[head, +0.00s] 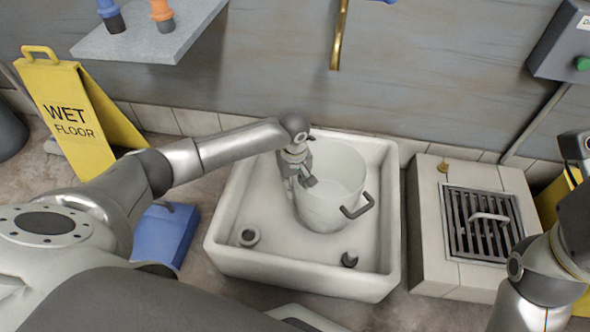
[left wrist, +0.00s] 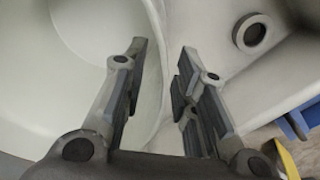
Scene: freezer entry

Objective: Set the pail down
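A pale, translucent pail (head: 335,195) stands upright in a white basin (head: 385,250). A dark handle (head: 357,206) sticks out on its right side. My left gripper (head: 302,183) is at the pail's left side, in front of its wall. In the left wrist view its two fingers (left wrist: 160,85) are spread apart, with the pail's rim and wall (left wrist: 157,45) running between them and a gap showing. The pail's other handle is not visible. My right arm shows at the right edge, but its gripper is out of view.
The basin floor holds a drain ring (head: 248,236) and a small dark plug (head: 349,259). A tiled block with a metal grate (head: 480,222) stands to the right. A yellow wet floor sign (head: 75,115) and a blue object (head: 162,235) are left. A grey shelf (head: 150,40) juts out above.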

